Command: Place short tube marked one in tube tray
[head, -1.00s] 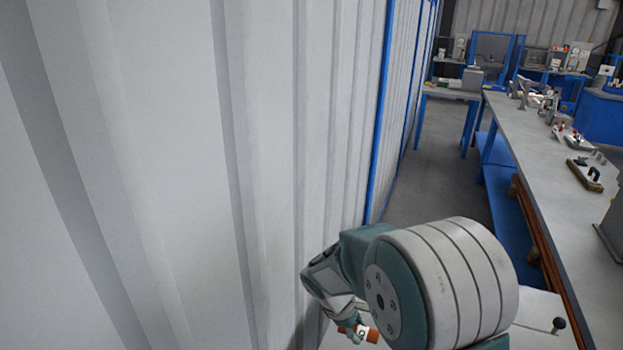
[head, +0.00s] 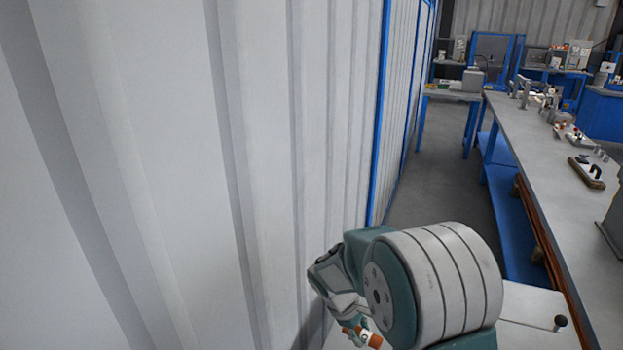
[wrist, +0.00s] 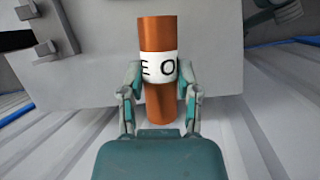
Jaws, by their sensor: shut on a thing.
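My gripper (wrist: 160,82) is shut on a short orange-brown tube (wrist: 158,32) with a white label band around its middle. In the wrist view the tube stands upright between the two fingers, and part of the label shows letters that look like "E O". The rest of the marking is hidden, so I cannot read a number. In the head view the tube (head: 372,340) shows small at the bottom edge, below my arm. No tube tray can be made out for certain in either view.
A pale corrugated wall (head: 180,170) with blue trim stands close on the left of my arm. A long grey bench (head: 545,165) with tools and small parts runs along the right. A grey floor aisle (head: 440,180) lies between them. A smaller blue-legged table (head: 452,94) stands farther back.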

